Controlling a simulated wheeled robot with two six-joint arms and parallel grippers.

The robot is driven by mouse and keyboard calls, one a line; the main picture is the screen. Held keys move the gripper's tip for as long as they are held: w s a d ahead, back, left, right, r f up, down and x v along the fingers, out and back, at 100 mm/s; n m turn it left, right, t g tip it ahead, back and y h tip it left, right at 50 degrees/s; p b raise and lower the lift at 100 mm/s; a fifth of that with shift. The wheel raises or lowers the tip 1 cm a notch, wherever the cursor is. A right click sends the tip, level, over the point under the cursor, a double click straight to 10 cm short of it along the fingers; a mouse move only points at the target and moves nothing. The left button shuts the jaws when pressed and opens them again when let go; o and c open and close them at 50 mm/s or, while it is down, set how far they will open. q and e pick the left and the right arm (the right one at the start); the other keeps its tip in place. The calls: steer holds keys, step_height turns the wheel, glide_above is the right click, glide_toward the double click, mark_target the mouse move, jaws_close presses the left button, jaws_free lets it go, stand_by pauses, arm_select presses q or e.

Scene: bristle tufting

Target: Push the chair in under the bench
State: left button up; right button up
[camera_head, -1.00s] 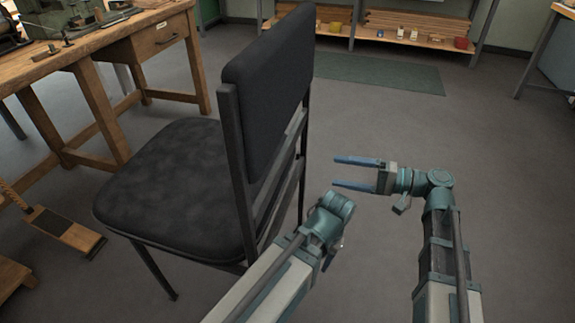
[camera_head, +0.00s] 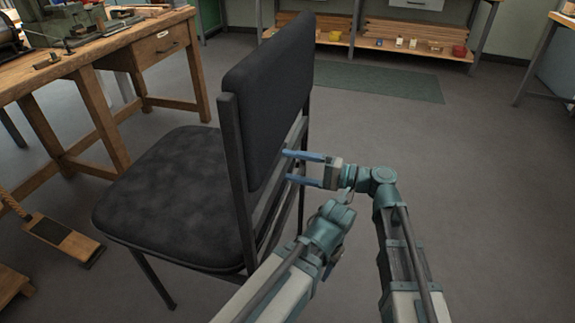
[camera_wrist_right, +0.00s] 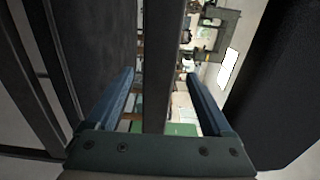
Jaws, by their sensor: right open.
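The chair, with a black seat (camera_head: 170,195) and a padded backrest (camera_head: 270,95), stands on the floor right of the wooden bench (camera_head: 85,62). The seat faces the bench and is outside it, with floor between. My right gripper (camera_head: 289,166) is open, its blue fingertips at the rear of the chair's back frame. In the right wrist view, a dark upright bar of the frame (camera_wrist_right: 163,70) shows between the open fingers (camera_wrist_right: 160,95); I cannot tell whether they touch it. My left arm reaches in low behind the chair; its gripper's fingers do not show.
A wooden foot pedal (camera_head: 62,238) lies on the floor left of the chair. The bench has a drawer (camera_head: 160,45) and sturdy legs. A green mat (camera_head: 385,79) and a shelf of boards stand behind.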

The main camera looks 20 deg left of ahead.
steer(key=shift+a, duration=1.45)
jaws_close()
steer(key=shift+w, duration=0.1)
